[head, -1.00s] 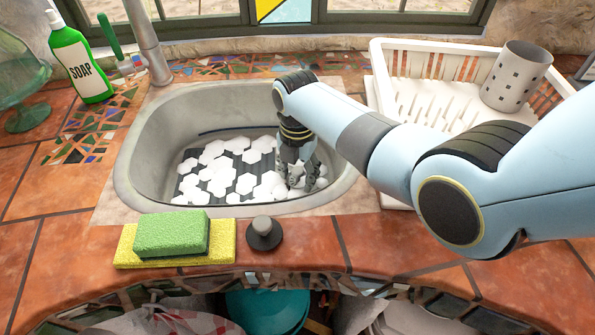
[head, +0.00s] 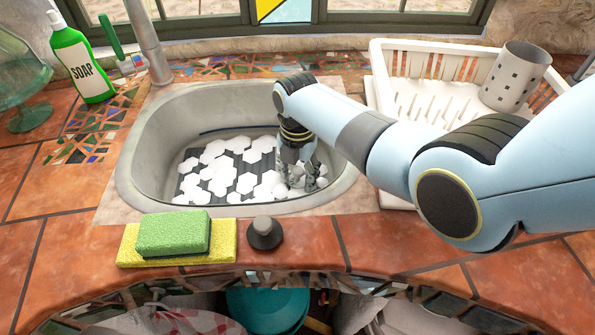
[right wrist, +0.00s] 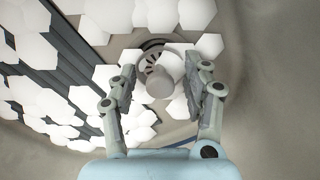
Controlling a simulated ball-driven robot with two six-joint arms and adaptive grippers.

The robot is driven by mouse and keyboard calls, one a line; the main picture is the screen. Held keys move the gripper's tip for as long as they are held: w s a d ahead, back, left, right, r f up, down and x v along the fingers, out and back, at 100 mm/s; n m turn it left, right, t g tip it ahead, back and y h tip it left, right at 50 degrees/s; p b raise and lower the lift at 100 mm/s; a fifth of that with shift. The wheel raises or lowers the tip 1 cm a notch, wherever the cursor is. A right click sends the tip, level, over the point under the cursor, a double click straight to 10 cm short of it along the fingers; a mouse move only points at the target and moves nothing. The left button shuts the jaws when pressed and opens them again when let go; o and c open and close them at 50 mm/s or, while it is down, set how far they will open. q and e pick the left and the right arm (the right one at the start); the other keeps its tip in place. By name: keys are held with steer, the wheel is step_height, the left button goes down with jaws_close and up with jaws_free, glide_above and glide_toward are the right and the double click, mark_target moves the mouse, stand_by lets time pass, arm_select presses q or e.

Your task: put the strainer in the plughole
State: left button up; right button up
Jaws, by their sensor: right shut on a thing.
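My right gripper (head: 300,180) is down inside the grey sink (head: 165,125), near its right end. In the right wrist view its two fingers (right wrist: 158,88) are shut on the grey strainer (right wrist: 161,80), which has a round knob facing the camera. The slotted, dark-ringed plughole (right wrist: 151,46) shows just beyond the strainer, partly covered by it and by white pieces. I cannot tell whether the strainer touches the plughole. In the head view the gripper hides the strainer and the plughole. My left gripper is not in view.
White hexagonal pieces (head: 222,180) lie over a dark slatted mat in the sink. Green and yellow sponges (head: 174,234) and a dark round-knobbed object (head: 264,233) sit on the front counter. A white dish rack (head: 430,98) stands right, a soap bottle (head: 82,62) left.

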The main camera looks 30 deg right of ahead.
steer(key=shift+f, duration=0.3)
stand_by(0.4)
steer(key=shift+f+b, duration=0.2)
steer(key=shift+b, duration=0.1)
steer(key=shift+s+f, duration=0.4)
stand_by(0.4)
steer(key=o, duration=0.8)
steer(key=shift+c, duration=0.2)
steer(key=o, duration=0.5)
steer(key=shift+w+f, duration=0.15)
steer(key=shift+w, duration=0.05)
